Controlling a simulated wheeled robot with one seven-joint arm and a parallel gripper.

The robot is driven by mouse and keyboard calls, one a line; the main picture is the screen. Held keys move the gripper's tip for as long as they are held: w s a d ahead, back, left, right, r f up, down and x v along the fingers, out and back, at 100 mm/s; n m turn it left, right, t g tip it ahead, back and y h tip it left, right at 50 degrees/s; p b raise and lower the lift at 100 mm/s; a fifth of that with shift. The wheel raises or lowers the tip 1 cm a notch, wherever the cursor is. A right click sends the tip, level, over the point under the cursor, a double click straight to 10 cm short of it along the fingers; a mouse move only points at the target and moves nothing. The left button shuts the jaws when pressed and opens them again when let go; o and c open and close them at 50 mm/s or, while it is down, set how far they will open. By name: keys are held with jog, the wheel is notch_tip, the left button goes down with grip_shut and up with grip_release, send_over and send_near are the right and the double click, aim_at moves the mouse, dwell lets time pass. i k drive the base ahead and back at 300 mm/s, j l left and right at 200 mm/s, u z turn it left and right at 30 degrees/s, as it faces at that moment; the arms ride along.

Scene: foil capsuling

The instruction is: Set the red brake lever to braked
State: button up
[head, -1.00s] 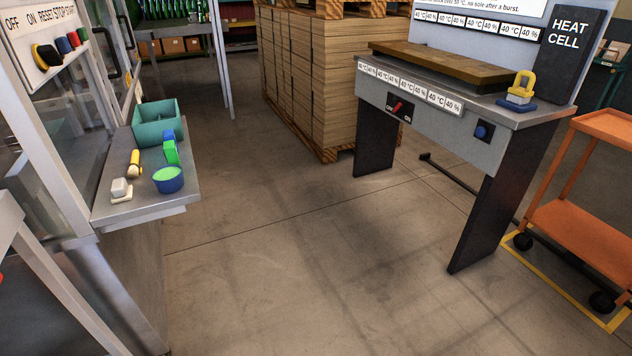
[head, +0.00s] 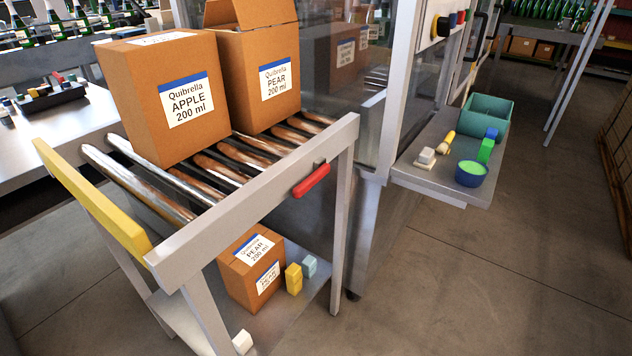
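The red brake lever (head: 311,181) is on the near side rail of the roller cart (head: 262,200), close to its right corner post. It is a short red handle on a dark mount, tilted with its right end higher than its left. No markings for its positions can be read. My gripper is not in the head view.
An APPLE carton (head: 165,105) and a PEAR carton (head: 258,75) stand on the rollers. Another PEAR carton (head: 250,268) and small blocks sit on the lower shelf. A grey ledge (head: 420,181) holds a teal bin (head: 490,112) and a bowl. Floor (head: 470,275) at right is clear.

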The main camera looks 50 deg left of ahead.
aim_at(321, 168)
jog(key=i+u, duration=0.3)
jog(key=i, duration=0.2)
jog(key=i+u, duration=0.35)
jog(key=i, duration=0.15)
